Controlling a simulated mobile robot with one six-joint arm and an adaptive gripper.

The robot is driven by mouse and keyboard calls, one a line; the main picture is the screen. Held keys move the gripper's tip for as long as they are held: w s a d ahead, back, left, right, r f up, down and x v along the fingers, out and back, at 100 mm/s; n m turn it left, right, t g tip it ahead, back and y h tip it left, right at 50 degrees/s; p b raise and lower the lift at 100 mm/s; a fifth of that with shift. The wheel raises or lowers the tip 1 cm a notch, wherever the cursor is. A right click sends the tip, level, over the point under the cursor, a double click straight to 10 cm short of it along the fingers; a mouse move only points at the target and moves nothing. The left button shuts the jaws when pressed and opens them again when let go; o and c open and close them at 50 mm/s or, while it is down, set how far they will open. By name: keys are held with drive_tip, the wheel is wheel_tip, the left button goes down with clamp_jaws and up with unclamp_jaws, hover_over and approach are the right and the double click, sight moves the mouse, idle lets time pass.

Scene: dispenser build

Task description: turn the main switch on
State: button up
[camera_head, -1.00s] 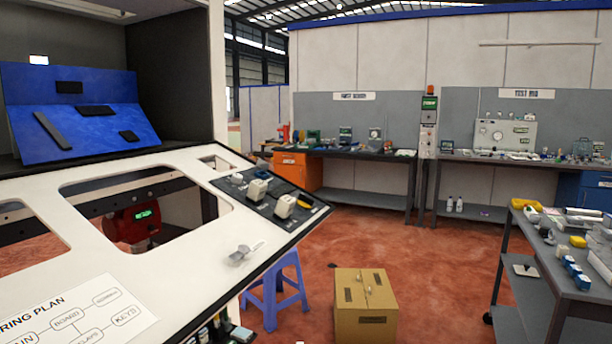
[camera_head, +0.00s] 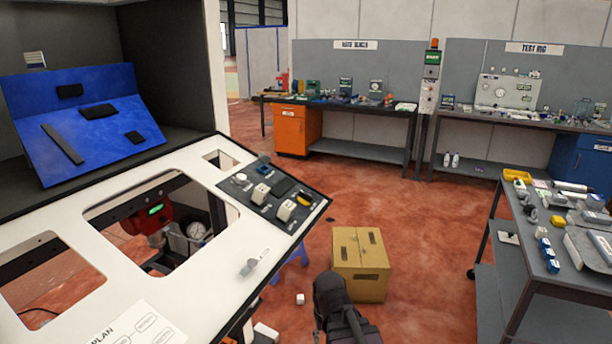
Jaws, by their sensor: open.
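A small grey switch or lever (camera_head: 249,267) sits low on the right part of the sloped white panel (camera_head: 205,285), beside a small label too blurred to read. It may be the main switch; its position, on or off, cannot be told. A dark control plate (camera_head: 262,211) higher on the panel carries two white blocks (camera_head: 286,211) and several small parts. My gripper (camera_head: 340,305) shows as a dark shape at the bottom edge, right of the panel and apart from it. It is open; its fingertips are not clearly seen, and nothing shows in it.
The panel has cutouts with a red device (camera_head: 153,211) and a gauge behind. A cardboard box (camera_head: 360,262) and a partly hidden blue stool (camera_head: 292,262) stand on the floor. A grey cart (camera_head: 535,265) with parts is at right. Benches line the back; red floor lies between.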

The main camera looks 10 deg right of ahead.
wheel_tip(320, 180, up, 24)
drive_tip(key=w+p, duration=0.1)
drive_tip(key=p, duration=2.2)
wheel_tip(320, 180, up, 18)
drive_tip(key=f+n+t+y+p, duration=0.15)
drive_tip(key=n+y+p, duration=0.25)
drive_tip(key=n+p, duration=0.95)
hover_over(307, 194)
drive_tip(key=s+d+p, duration=0.2)
drive_tip(key=s+d, duration=0.1)
drive_tip(key=d, duration=0.1)
drive_tip(key=m, duration=0.1)
drive_tip(key=r+m+t, duration=0.1)
drive_tip(key=shift+d+m, duration=0.1)
drive_tip(key=shift+m, duration=0.25)
drive_tip(key=shift+f, duration=0.2)
drive_tip(key=b+x, duration=1.2)
drive_tip(key=x, duration=0.1)
drive_tip(key=shift+s+f+b, duration=0.1)
drive_tip(key=shift+f+b, duration=0.2)
drive_tip(key=shift+b, duration=0.05)
